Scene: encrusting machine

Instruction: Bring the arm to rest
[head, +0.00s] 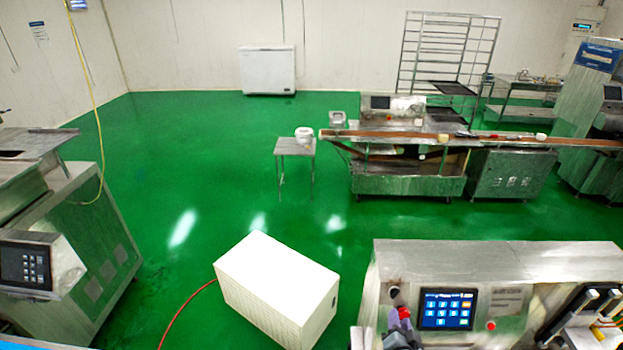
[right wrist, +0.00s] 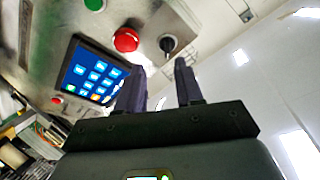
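My right gripper (head: 399,322) is at the left end of the front panel of the steel encrusting machine (head: 480,262), close to a red button (head: 405,313). In the right wrist view, its two dark fingers (right wrist: 160,72) stand apart with nothing between them. The red button (right wrist: 126,40) and a black knob (right wrist: 168,45) are beyond the fingertips. I cannot tell whether a finger touches the button. The machine's blue touch screen (head: 446,309) is lit and also shows in the right wrist view (right wrist: 90,72). My left gripper is not in view.
A white box (head: 275,290) stands on the green floor left of the machine. A red hose (head: 187,311) runs beside it. Another steel machine (head: 75,250) is at the left. A conveyor line (head: 410,175) and a small table (head: 295,147) stand farther back. The middle floor is clear.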

